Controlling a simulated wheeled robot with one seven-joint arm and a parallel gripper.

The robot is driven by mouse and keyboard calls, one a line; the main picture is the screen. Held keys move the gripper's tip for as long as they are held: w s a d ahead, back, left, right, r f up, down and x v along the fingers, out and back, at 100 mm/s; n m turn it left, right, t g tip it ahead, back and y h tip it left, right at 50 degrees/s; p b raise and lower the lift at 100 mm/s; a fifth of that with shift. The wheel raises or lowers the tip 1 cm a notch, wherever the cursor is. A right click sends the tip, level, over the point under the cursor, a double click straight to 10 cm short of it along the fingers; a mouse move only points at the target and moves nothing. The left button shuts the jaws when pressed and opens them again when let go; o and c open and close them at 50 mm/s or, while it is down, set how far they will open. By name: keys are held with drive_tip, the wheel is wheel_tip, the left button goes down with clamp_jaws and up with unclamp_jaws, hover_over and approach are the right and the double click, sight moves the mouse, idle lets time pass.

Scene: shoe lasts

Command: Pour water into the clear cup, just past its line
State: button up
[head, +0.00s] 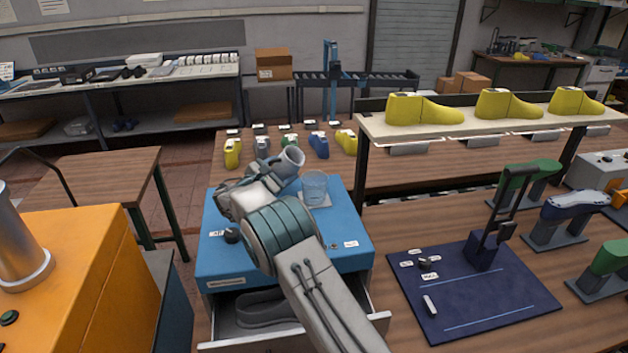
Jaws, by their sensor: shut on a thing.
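The clear cup (315,188) stands upright on a pale square pad (318,203) on top of the blue cabinet (345,228). A little bluish tint shows in it, but its line and water level are too small to read. My gripper (268,172) is just left of the cup, above the cabinet top, shut on a grey jug (290,160). The jug's round mouth is up and to the right, and the jug looks tilted toward the cup's side. No stream of water shows. My wrist and arm hide the fingertips and much of the jug.
The cabinet's drawer (368,326) is open at the front, with a dark item inside. A black knob (231,235) and small labels lie on the cabinet top. Several coloured shoe lasts (318,145) stand behind. A workbench (385,220) with a dark blue mat (470,300) is at right.

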sight(283, 157)
drive_tip(key=shift+m, duration=0.7)
drive_tip(key=r, duration=0.3)
drive_tip(key=d+r, duration=0.1)
drive_tip(key=shift+s+r, duration=0.2)
drive_tip(key=shift+r, duration=0.2)
drive_tip(key=shift+s+f+m+b, duration=0.1)
drive_tip(key=shift+f+m+b, duration=0.2)
drive_tip(key=shift+f+b, duration=0.5)
drive_tip(key=shift+w+a+f+m, duration=0.15)
drive_tip(key=shift+w+f+m, duration=0.05)
drive_tip(key=shift+m, duration=0.3)
drive_tip(key=shift+s+m+y+b, duration=0.1)
drive_tip(key=shift+m+y+b, duration=0.2)
drive_tip(key=shift+m+b, duration=0.3)
drive_tip(key=shift+f+m, duration=0.1)
drive_tip(key=shift+m, duration=0.2)
drive_tip(key=shift+b, duration=0.35)
drive_tip(key=shift+f+m+b, duration=0.1)
drive_tip(key=shift+m+b, duration=0.2)
drive_tip(key=shift+m, duration=0.3)
drive_tip(key=shift+w+d+r+m+y, duration=0.2)
drive_tip(key=shift+w+r+m+y, duration=0.15)
drive_tip(key=shift+r+m, duration=0.3)
drive_tip(key=shift+f+b, duration=0.15)
drive_tip(key=shift+b, duration=0.45)
